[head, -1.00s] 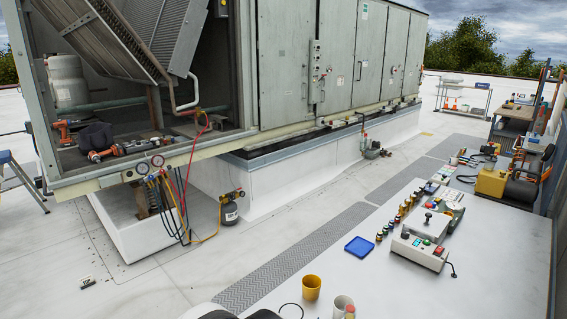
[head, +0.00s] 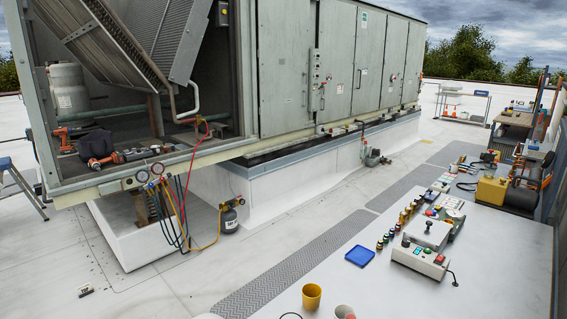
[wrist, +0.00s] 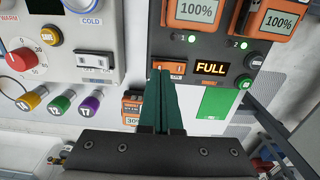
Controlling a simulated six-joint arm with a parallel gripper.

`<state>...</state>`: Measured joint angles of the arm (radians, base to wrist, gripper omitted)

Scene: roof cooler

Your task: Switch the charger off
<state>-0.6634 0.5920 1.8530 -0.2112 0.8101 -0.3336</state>
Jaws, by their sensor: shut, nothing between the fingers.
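In the wrist view the charger (wrist: 200,45) is a dark panel with orange battery packs (wrist: 192,10) reading 100% in its upper part. An orange rocker switch (wrist: 178,67) sits on its left side, beside a lit display (wrist: 211,68) reading FULL. My gripper (wrist: 163,73) has green fingers closed together and empty. Their tips lie over the lower left part of the switch and partly hide it. I cannot tell whether they touch it or which way the rocker is tipped. The gripper is not visible in the head view.
Another orange pack (wrist: 131,105) is below left.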

